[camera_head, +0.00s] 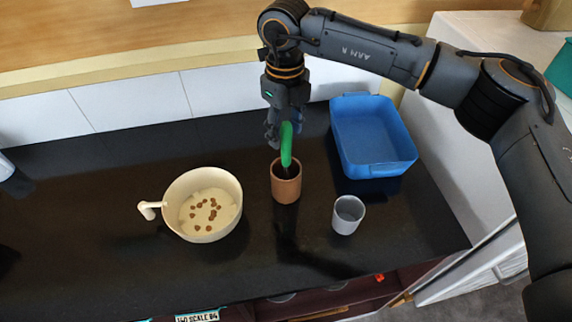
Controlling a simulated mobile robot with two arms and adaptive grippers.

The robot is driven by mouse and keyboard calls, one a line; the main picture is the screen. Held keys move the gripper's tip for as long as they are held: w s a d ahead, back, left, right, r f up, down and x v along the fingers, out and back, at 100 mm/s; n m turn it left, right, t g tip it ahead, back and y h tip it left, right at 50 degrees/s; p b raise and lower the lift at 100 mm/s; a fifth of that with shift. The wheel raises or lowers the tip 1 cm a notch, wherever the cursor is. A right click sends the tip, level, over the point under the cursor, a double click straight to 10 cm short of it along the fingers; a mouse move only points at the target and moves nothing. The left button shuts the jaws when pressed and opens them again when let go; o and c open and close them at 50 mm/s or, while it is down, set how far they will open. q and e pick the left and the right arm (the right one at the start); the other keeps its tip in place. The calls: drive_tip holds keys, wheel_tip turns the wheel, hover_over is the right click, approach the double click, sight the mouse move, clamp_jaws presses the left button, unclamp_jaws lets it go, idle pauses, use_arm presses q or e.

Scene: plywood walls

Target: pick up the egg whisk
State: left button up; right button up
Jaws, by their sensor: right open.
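The egg whisk (287,146) shows as a green handle standing up out of a brown cup (286,188). Its lower part is hidden inside the cup. My right gripper (274,137) points down just behind and to the left of the green handle, above the cup. It is open, and the handle partly covers its fingers. I cannot tell whether a finger touches the handle. My left gripper is not in view.
A cream pot (235,222) with brown bits inside stands to the left on the black counter (90,245). A grey cup (347,216) stands right of the brown cup. A blue bin (408,160) stands behind it. The counter's left part is mostly clear.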

sight(286, 143)
drive_tip(key=f, duration=0.1)
drive_tip(key=f+p, duration=0.2)
drive_tip(key=shift+s+d+f, duration=0.15)
drive_tip(key=shift+s, duration=0.15)
drive_tip(key=shift+f, duration=0.45)
clamp_jaws()
drive_tip(key=shift+r, duration=0.15)
